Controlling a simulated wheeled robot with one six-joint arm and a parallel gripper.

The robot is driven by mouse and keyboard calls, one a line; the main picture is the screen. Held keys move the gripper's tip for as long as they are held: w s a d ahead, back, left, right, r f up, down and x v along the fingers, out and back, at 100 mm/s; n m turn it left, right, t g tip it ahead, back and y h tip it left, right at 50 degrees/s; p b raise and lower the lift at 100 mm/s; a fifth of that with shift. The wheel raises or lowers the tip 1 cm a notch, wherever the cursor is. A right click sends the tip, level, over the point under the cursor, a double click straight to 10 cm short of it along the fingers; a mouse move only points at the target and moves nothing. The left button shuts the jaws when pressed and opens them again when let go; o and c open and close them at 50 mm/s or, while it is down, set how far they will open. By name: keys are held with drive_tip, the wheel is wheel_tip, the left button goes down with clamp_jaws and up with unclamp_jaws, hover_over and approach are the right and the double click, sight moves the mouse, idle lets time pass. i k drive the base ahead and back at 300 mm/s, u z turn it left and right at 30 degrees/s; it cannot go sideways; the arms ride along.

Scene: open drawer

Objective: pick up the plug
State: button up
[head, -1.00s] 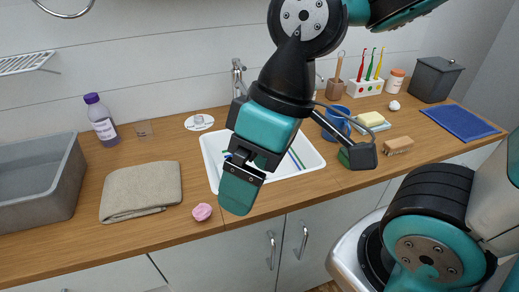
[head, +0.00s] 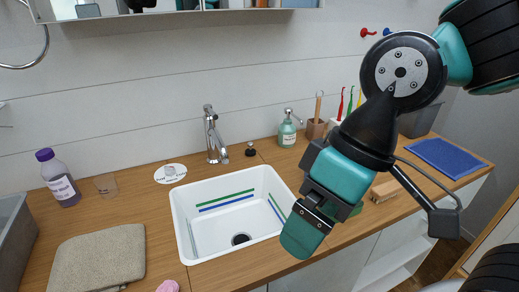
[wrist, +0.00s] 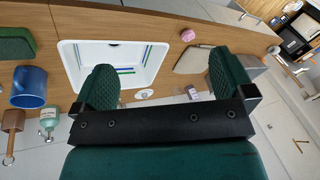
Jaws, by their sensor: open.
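The plug (head: 250,150) is a small black piece with a knob on top. In the head view it stands on the wooden counter behind the sink, between the tap and the green soap bottle. I cannot make it out in the wrist view; the left finger may hide it. My gripper (head: 305,232) hangs at the front right of the sink in the head view, nearer to me than the plug and apart from it. In the wrist view my gripper (wrist: 161,80) has its two green fingers wide apart, with nothing held between them.
The white sink (head: 185,225) has an open drain. The tap (head: 213,135) rises behind it, left of the plug. The soap bottle (head: 287,132) stands close on the plug's right. A round white dish (head: 170,173), purple-capped bottle (head: 60,180) and folded towel (head: 98,258) are further left.

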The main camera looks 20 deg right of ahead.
sight(251, 151)
drive_tip(key=u, duration=0.55)
drive_tip(key=k, duration=1.25)
drive_tip(key=u, duration=0.05)
drive_tip(key=i, duration=0.4)
drive_tip(key=z, duration=0.7)
drive_tip(key=i, duration=1.2)
drive_tip(key=u, duration=0.3)
